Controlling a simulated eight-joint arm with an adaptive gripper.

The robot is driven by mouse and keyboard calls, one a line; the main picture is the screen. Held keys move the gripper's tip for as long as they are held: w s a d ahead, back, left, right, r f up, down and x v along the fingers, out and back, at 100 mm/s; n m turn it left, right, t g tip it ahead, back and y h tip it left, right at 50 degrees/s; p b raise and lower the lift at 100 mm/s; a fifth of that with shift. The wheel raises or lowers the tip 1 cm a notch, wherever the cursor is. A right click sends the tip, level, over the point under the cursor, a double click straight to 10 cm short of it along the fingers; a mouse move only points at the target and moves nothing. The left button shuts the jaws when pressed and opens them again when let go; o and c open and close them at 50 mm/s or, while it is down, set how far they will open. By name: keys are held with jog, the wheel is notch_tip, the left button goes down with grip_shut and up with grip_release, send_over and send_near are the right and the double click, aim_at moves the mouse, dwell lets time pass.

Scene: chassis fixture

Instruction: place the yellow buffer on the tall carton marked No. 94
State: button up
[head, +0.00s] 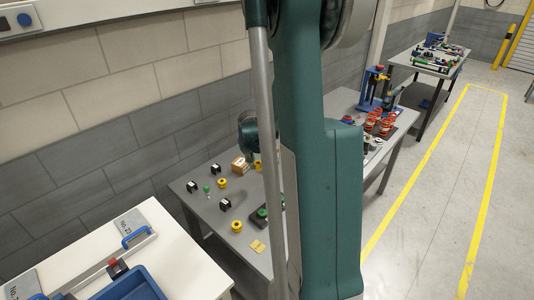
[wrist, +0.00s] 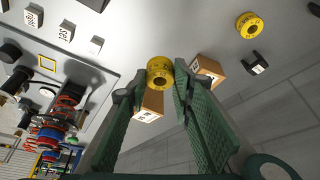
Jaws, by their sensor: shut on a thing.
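In the wrist view my gripper (wrist: 159,85) is shut on a yellow buffer (wrist: 160,68), a round ring-shaped piece held at the fingertips. One brown carton (wrist: 151,105) shows between the fingers, beyond the buffer. A second brown carton (wrist: 207,70) stands just right of the right finger. Both have white labels, too small to read for certain, and I cannot tell which is No. 94. In the head view a carton (head: 241,166) stands at the back of the grey table; my arm hides much of that area and the fingertips.
Another yellow buffer (wrist: 249,25) and a black part (wrist: 255,63) lie right of the cartons. In the head view, loose yellow buffers (head: 237,226) and black parts (head: 225,204) are spread over the grey table (head: 205,215). Labelled blocks (wrist: 67,30) stand at the wrist view's upper left.

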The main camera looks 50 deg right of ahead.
notch_tip(320, 180, up, 10)
jog(key=m+p, duration=0.2)
send_over(271, 156)
jog(key=w+d, duration=0.3)
jog(key=shift+a+g, duration=0.25)
jog(key=shift+g, duration=0.05)
jog(key=shift+f, duration=0.1)
jog(key=shift+f, duration=3)
jog(key=shift+f, duration=1.85)
jog(key=shift+f, duration=0.2)
jog(key=o, duration=0.9)
jog(key=shift+c, duration=0.2)
